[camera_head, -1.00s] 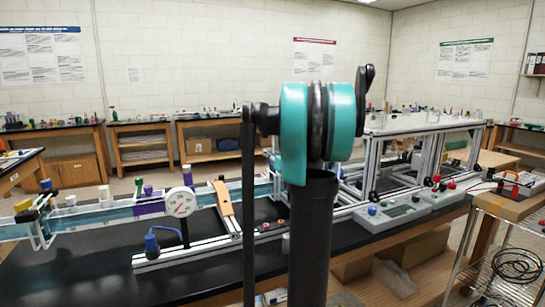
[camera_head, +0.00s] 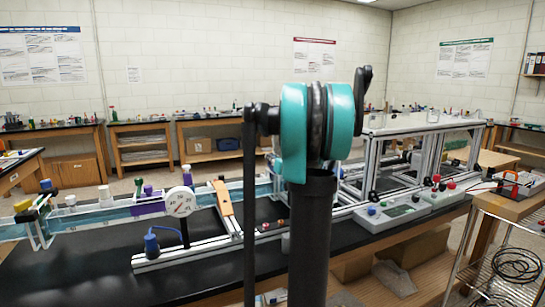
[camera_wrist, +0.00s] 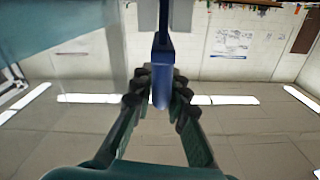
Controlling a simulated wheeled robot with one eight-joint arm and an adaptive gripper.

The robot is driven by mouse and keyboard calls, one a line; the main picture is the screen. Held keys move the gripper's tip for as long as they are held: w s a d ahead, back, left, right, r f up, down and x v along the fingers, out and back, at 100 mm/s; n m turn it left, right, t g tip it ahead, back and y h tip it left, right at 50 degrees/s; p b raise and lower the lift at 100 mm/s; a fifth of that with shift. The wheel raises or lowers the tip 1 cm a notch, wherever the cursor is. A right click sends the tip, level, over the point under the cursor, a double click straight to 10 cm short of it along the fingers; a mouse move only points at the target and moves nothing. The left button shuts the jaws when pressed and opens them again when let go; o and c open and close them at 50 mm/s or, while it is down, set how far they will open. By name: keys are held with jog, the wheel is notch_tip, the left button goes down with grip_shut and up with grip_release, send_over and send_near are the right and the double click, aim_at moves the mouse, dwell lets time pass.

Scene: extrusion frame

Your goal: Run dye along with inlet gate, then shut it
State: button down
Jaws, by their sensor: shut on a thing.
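In the wrist view my gripper (camera_wrist: 160,84) is shut on a blue handle (camera_wrist: 161,58), with one dark ridged finger on each side of it. A grey piece runs from the handle to the top edge. I cannot tell which control this handle is. In the head view my gripper is not visible. A clear water channel (camera_head: 88,219) runs along the bench at the left. I cannot tell the dye control or the inlet gate by sight.
A round white gauge (camera_head: 180,201) stands at the channel beside an orange-brown strip (camera_head: 223,197). Grey control boxes (camera_head: 392,212) lie on the black bench at the right. A wire shelf (camera_head: 505,250) is at the far right. My own arm blocks the middle.

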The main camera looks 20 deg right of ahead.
jog(key=shift+s+a+f, duration=0.1)
jog(key=shift+f, duration=0.55)
jog(key=c, duration=1.5)
grip_release()
jog(key=shift+c, duration=0.2)
jog(key=s, duration=1.2)
jog(key=shift+d, duration=0.25)
